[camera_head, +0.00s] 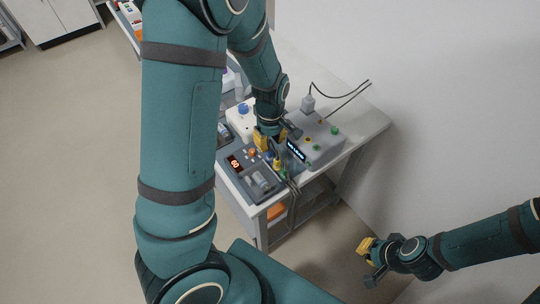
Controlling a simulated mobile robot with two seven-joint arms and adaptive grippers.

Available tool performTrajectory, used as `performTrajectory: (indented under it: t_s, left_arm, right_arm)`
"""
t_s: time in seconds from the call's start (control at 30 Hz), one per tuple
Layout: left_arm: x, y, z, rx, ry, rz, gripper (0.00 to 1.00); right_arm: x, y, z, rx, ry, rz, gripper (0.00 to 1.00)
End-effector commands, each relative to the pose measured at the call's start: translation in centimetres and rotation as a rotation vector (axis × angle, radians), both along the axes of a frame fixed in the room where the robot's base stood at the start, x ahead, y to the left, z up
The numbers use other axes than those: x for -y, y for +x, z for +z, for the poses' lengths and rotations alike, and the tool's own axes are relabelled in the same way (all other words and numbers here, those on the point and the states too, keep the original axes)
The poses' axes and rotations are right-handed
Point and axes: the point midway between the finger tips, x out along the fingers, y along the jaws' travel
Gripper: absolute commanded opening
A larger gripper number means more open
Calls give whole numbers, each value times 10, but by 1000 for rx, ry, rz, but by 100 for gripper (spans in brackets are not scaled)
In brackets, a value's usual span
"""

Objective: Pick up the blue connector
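My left gripper (276,142) is low over the bench among the devices, pointing down. Its fingers are partly hidden by my own wrist, and I cannot tell whether they hold anything. A small blue piece (268,157) shows just below it, beside a yellow connector (277,163) and a green one (283,174). A round blue piece (243,108) sits on a white device behind and left of the gripper. I cannot tell for sure which is the blue connector. My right gripper (368,262) is open and empty, away from the bench at lower right.
A grey device with a lit display (318,142) stands right of my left gripper. A dark panel with red digits (235,163) lies in front. Dark cables (292,200) hang over the bench's front edge. The white bench top (362,118) is clear at the right, by the wall.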

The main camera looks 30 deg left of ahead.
Motion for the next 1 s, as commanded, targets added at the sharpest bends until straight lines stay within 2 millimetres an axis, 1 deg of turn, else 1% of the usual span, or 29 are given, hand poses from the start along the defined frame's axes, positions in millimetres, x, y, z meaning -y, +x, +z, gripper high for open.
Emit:
performTrajectory:
  t_s: [0.03, 0.27, 0.37, 0.5, 0.6, 0.87, 0.9, 0.93, 1.0]
  left_arm:
    - [0, 0, -6, 0, 0, 1, 26]
    - [-2, 0, -16, -1, 0, 1, 26]
    - [-3, 2, -29, -1, 0, 0, 26]
    - [-6, 4, -50, -2, 1, 0, 26]
    - [-5, 4, -60, -1, 0, -1, 26]
    - [-5, 4, -61, 1, 1, -1, 26]
    - [-5, 4, -61, 1, 1, -1, 12]
    - [-5, 4, -61, 1, 1, -1, 1]
    - [-5, 4, -61, 1, 1, -1, 0]
  right_arm:
    - [0, -1, -2, -2, 0, 1, 0]
    - [0, -2, -6, -4, 1, 3, 0]
    - [-1, -3, -11, -8, 2, 5, 0]
    - [-1, -4, -19, -11, 2, 8, 0]
    - [-1, -3, -21, -8, 2, 7, 0]
    - [-1, -3, -21, -7, 2, 7, 0]
    - [-1, -3, -21, -7, 2, 7, 0]
    - [-1, -3, -21, -7, 2, 7, 0]
    - [-1, -3, -21, -7, 2, 7, 0]
